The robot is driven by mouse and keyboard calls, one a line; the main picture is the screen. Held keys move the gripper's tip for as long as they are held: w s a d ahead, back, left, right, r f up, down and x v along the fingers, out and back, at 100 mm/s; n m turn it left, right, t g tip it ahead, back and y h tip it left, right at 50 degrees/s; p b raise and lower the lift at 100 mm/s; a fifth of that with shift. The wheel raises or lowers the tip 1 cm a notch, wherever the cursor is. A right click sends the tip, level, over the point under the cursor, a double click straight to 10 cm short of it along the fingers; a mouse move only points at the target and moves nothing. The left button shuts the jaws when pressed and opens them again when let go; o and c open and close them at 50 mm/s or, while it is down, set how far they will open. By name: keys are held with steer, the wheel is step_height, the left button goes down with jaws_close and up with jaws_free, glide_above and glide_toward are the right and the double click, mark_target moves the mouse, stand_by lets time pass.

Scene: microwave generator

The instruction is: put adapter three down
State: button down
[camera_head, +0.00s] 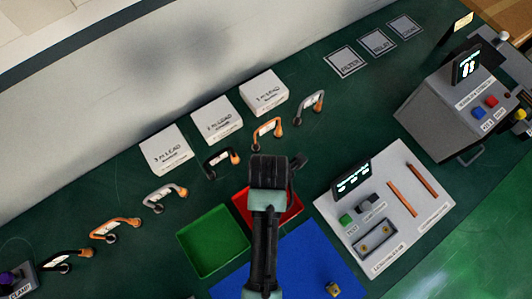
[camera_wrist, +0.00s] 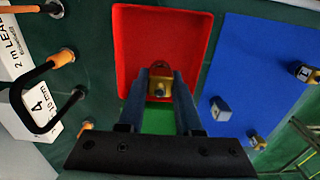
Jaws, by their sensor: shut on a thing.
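My gripper (camera_wrist: 160,90) is shut on a small adapter with a brass-coloured body (camera_wrist: 159,89), held between the fingertips in the wrist view. I cannot read a number on it. The fingers are in front of the red tray (camera_wrist: 140,40), whose visible floor is bare; I cannot tell the height above it. In the head view the wrist and arm cover part of the red tray (camera_head: 240,204) and hide the fingertips and adapter. The green tray (camera_head: 213,242) sits beside the red one; part of it (camera_wrist: 158,121) shows between the fingers.
A blue mat (camera_wrist: 250,60) lies beside the trays with several adapters, one marked 1 (camera_wrist: 305,72). Cable leads (camera_head: 222,160) and white lead cards (camera_head: 217,120) line the back. A test panel (camera_head: 395,245) and grey machine (camera_head: 445,115) stand at right.

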steer(key=shift+f, duration=2.5)
steer(key=shift+f, duration=0.1)
steer(key=c, duration=0.6)
jaws_free()
